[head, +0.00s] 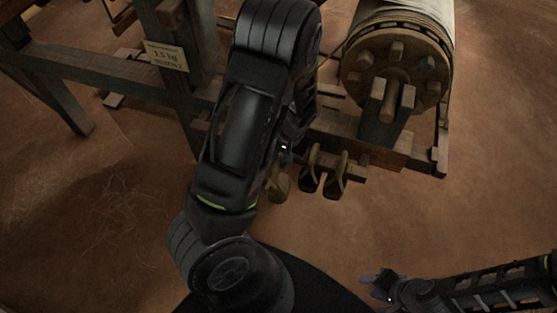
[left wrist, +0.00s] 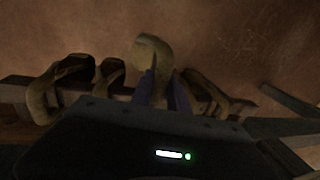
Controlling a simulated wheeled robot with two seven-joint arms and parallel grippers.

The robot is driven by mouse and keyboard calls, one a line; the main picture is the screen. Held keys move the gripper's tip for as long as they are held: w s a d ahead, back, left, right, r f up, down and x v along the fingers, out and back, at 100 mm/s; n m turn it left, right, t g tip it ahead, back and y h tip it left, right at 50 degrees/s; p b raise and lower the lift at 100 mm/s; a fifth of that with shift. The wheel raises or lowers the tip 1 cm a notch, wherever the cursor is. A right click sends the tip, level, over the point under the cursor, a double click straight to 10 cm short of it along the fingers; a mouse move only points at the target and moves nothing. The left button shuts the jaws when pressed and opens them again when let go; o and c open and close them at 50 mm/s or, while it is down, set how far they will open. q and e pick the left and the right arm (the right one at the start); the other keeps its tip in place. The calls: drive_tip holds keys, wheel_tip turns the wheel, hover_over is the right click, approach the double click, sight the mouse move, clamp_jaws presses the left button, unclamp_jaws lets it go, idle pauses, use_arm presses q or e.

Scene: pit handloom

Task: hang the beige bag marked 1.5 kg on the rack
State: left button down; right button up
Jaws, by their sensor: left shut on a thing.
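My left arm reaches up through the middle of the head view and hides its own gripper there. In the left wrist view my left gripper (left wrist: 162,92) is shut on a beige bag (left wrist: 152,52), which shows between and beyond the two fingers. No weight mark can be read on it. The rack (left wrist: 14,92) is a wooden bar with several similar bags along it; the held bag is right at this bar, but I cannot tell whether it hangs on it. In the head view, bags (head: 335,180) hang at the rack's end (head: 358,178). My right gripper (head: 380,287) is low at the right; its jaws are unclear.
A sign reading 1.5 kg (head: 166,56) is on a wooden loom post. The cloth roller (head: 395,65) with its pegged wheel stands behind the rack at the right. Wooden beams (head: 100,72) run at the left. The earthen floor (head: 480,200) is clear at the right.

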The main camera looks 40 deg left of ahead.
use_arm(q)
drive_tip(key=shift+w+a+f+b, duration=0.15)
drive_tip(key=shift+w+a+b, duration=0.35)
drive_tip(key=shift+w, duration=0.95)
drive_tip(key=shift+w+a+f+b, duration=0.1)
drive_tip(key=shift+w+a+b, duration=0.4)
drive_tip(key=shift+w, duration=1)
drive_tip(key=shift+w+a+f+b, duration=0.15)
drive_tip(key=shift+w+a+b, duration=0.35)
drive_tip(key=shift+w, duration=0.95)
drive_tip(key=shift+f+b, duration=0.8)
drive_tip(key=shift+f, duration=0.3)
drive_tip(key=shift+f+b, duration=0.3)
drive_tip(key=c, duration=1.2)
unclamp_jaws()
drive_tip(key=shift+s+f, duration=0.1)
drive_tip(key=shift+f, duration=0.05)
drive_tip(key=r, duration=0.2)
drive_tip(key=d+r, duration=0.1)
drive_tip(key=r, duration=0.4)
drive_tip(key=shift+w+d+r, duration=0.2)
drive_tip(key=shift+w+r, duration=0.1)
drive_tip(key=shift+r, duration=0.1)
